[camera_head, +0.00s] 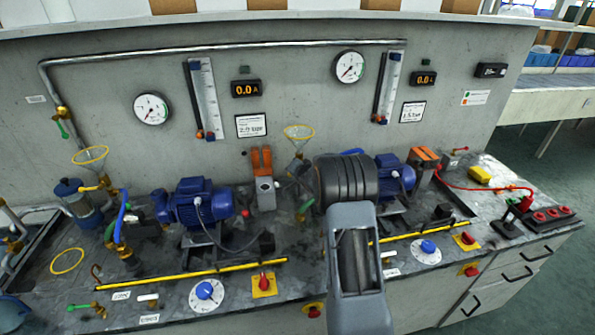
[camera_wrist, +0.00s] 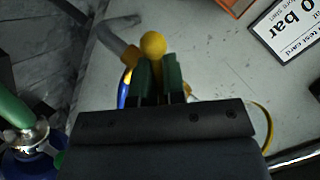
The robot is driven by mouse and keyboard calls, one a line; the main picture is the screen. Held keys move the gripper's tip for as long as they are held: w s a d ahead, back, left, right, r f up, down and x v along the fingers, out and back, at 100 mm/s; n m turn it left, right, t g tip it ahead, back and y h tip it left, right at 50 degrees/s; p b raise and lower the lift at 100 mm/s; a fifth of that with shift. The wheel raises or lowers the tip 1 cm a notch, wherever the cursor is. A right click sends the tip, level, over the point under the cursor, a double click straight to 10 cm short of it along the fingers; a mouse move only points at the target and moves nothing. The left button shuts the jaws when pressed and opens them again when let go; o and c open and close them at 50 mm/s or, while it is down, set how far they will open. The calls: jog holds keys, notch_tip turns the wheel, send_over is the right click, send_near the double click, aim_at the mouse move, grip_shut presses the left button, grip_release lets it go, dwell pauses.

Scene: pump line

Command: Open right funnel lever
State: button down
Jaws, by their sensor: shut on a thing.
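The right funnel (camera_head: 299,142) stands on the bench in front of the grey back panel, with a yellow rim. My arm hides the lower part of it and its lever in the head view. In the wrist view, the yellow lever with a round knob (camera_wrist: 153,43) stands out beyond my fingertips. My gripper (camera_wrist: 158,75) has its two green-padded fingers closed on the lever just behind the knob. A brownish-grey pipe piece (camera_wrist: 118,42) lies just left of the knob. Part of the yellow rim (camera_wrist: 268,125) shows at the right.
A green-handled valve (camera_wrist: 18,115) is at the left of the wrist view. A blue pump (camera_head: 200,203) stands left of my arm and another (camera_head: 394,177) right of it. The left funnel (camera_head: 91,157) is far left. Gauges and flow tubes line the panel.

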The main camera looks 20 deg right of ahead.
jog(key=shift+a+f, duration=0.2)
jog(key=shift+f, duration=0.15)
jog(key=c, duration=1.3)
grip_release()
jog(key=shift+a, duration=0.15)
jog(key=shift+c, duration=0.2)
jog(key=shift+o, duration=0.5)
jog(key=shift+d+r, duration=0.15)
jog(key=shift+d, duration=0.1)
jog(key=v, duration=1.4)
jog(key=shift+o, duration=0.2)
jog(key=shift+w+r, duration=0.1)
